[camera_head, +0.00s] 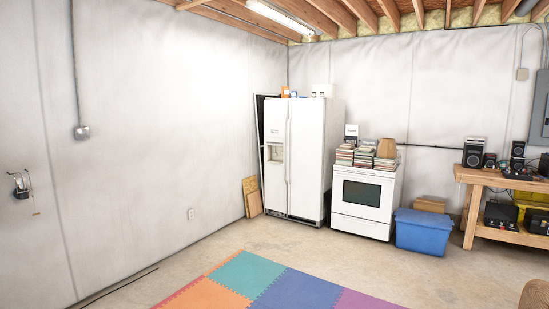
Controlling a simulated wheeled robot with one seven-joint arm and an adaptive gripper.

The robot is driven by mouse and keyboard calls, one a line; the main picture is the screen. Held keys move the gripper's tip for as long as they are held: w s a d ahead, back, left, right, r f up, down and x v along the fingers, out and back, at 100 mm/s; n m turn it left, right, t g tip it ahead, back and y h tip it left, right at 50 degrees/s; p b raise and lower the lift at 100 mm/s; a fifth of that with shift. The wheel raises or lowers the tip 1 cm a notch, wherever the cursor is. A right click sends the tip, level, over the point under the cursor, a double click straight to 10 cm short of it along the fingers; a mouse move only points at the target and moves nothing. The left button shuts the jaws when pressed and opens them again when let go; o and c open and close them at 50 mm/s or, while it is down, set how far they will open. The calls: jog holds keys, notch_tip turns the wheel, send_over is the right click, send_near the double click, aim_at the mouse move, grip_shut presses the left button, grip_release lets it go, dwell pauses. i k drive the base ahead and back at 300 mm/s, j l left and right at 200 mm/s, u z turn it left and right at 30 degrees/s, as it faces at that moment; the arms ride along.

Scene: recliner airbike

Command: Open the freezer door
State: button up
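A white side-by-side fridge-freezer (326,158) stands in the far corner of the room. Its narrower left door, with a dispenser set into it, is the freezer door (275,185). It looks closed. Two long vertical handles (288,150) run side by side along the seam between the two doors. My gripper and arm do not show in this view. The fridge-freezer is some way off across the floor.
A white stove (362,221) with stacked books on top stands right of the fridge, then a blue bin (422,232) and a wooden workbench (470,176). Wooden boards (252,197) lean at the left wall. Coloured foam mats (290,296) cover the near floor; bare concrete lies before the fridge.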

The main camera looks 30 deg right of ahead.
aim_at(276, 111)
jog(key=i+l+z, duration=0.3)
jog(key=i+z, duration=0.3)
jog(key=i, duration=0.25)
jog(key=i+z, duration=0.25)
jog(key=i, duration=5.55)
jog(key=i+l+u, duration=0.15)
jog(key=i, duration=0.9)
jog(key=i+l+u, duration=0.1)
jog(key=i, duration=0.4)
jog(key=i+l+u, duration=0.1)
jog(key=i, duration=0.45)
jog(key=i+l, duration=0.3)
jog(key=i, duration=0.2)
